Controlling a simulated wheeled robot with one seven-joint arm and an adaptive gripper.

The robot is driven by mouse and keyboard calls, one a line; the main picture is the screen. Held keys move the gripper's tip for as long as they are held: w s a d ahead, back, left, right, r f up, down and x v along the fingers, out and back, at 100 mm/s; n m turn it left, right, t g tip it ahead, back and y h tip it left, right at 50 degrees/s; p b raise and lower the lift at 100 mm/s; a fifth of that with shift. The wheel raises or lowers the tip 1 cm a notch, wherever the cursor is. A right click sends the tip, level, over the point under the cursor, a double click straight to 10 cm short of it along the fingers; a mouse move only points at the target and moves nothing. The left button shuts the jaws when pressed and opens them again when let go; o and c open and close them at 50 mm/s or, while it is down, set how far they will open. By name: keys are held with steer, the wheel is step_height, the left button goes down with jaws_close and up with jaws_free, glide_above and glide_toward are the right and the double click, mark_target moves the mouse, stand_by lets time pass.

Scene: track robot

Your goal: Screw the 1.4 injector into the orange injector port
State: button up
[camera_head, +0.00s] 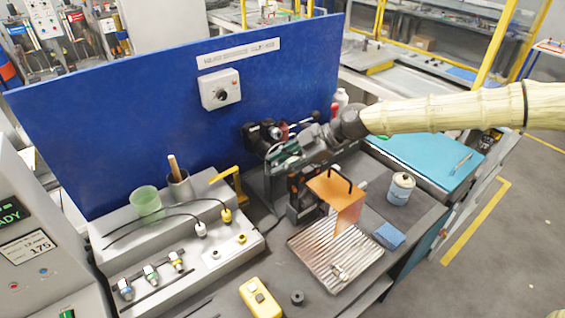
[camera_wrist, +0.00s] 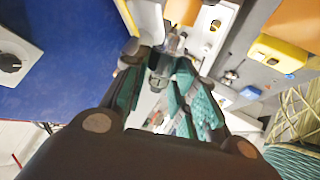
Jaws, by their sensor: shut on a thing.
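My gripper (camera_head: 286,156) is in front of the blue panel, beside a dark motor-like unit, in the head view. In the wrist view its teal-padded fingers (camera_wrist: 165,85) are shut on a grey metal injector (camera_wrist: 163,64). A bright metal cylinder shows just beyond it; I cannot tell if they touch. No size mark is legible on the held piece. Injectors with blue (camera_head: 125,288), green (camera_head: 151,273) and yellow (camera_head: 176,261) collars lie in the grey rack at the left. I cannot pick out the orange injector port with certainty.
An orange plate (camera_head: 324,188) stands below my gripper, over a ribbed metal tray (camera_head: 310,261). A yellow device (camera_head: 260,298) lies in front. The dark bench is fairly clear around the can.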

steer(key=shift+w+d+f, duration=0.45)
steer(key=shift+d+f, duration=0.2)
steer(key=shift+f, duration=0.1)
stand_by(1.0)
steer(key=o, duration=1.1)
steer(key=v, duration=1.2)
